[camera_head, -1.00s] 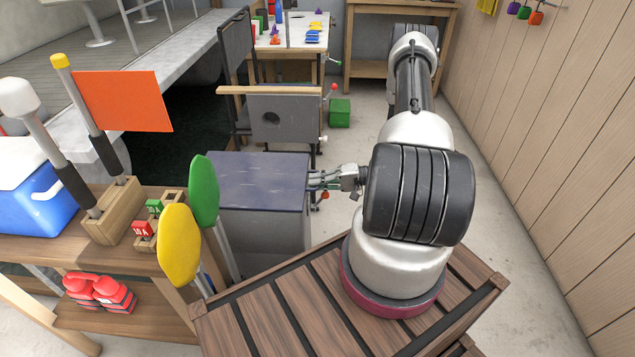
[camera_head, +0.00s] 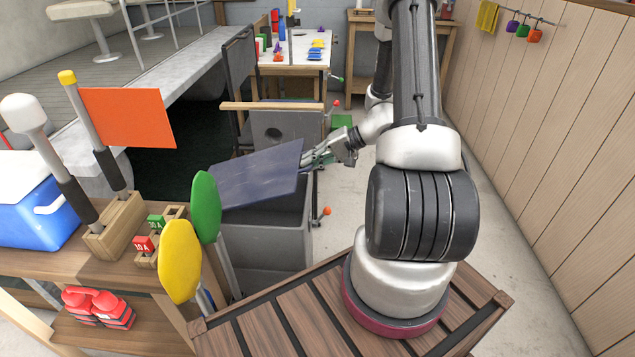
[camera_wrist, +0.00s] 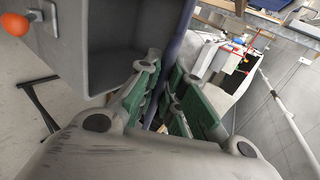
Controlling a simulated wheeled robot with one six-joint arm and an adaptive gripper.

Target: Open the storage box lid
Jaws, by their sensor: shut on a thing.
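The storage box (camera_head: 265,235) is a grey bin in the middle of the head view, left of my arm. Its dark blue lid (camera_head: 255,177) is tilted, with the right and near side raised, and a grey inside shows below it. My gripper (camera_head: 308,160) is shut on the lid's raised right edge. In the wrist view the lid (camera_wrist: 178,58) is seen edge-on between the green finger pads of my gripper (camera_wrist: 160,103). The open box (camera_wrist: 125,42) shows on the left there, its inside empty where visible.
Green (camera_head: 205,205) and yellow (camera_head: 180,262) paddles stand close in front of the box's left side. A chair-like frame with a grey panel (camera_head: 285,130) stands just behind. A wooden bench (camera_head: 70,262) is at left.

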